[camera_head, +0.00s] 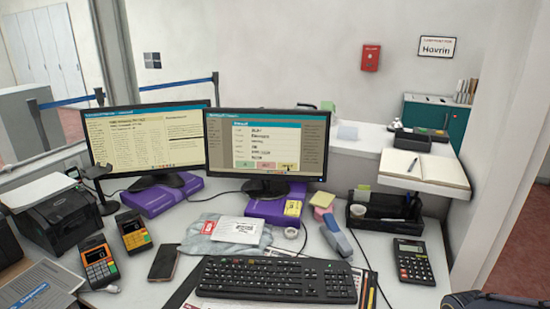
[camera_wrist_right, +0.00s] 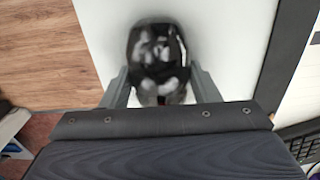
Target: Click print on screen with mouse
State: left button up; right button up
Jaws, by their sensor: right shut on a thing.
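The right monitor (camera_head: 217,140) shows a form window with a teal header and a row of coloured buttons below. A small dark pointer appears to lie at the yellow button (camera_head: 285,166), right of a pink one; the lettering is too small to read. In the right wrist view my right gripper (camera_wrist_right: 158,85) is shut around a glossy black mouse (camera_wrist_right: 157,50), one finger on each side. The mouse rests on the white desk (camera_wrist_right: 225,60). The mouse is not visible in the head view, where only part of my arm shows at the bottom right. My left gripper is not in view.
A black keyboard (camera_head: 275,279) lies in front of the monitors, with a calculator (camera_head: 414,260) and a black organizer (camera_head: 383,214) to its right. The desk edge borders a wooden floor (camera_wrist_right: 40,45).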

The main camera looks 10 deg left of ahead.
jog(key=o, duration=1.1)
notch_tip(320, 180, up, 8)
jog(key=shift+f+p, duration=0.1)
jog(key=shift+p, duration=0.65)
jog(key=shift+s+r, duration=0.1)
jog(key=shift+r, duration=0.25)
jog(key=s+a+r+t+y+p, duration=0.2)
jog(key=s+r+p, duration=0.2)
jog(key=s+r, duration=0.3)
jog(key=s+a+r+n+t+y+p, duration=0.1)
jog(key=s+a+r+t+p, duration=0.2)
jog(key=s+r+p, duration=0.2)
notch_tip(320, 180, up, 3)
jog(key=shift+s+a+r+t+y, duration=0.15)
jog(key=shift+s+a+t+y, duration=0.2)
jog(key=shift+s, duration=0.75)
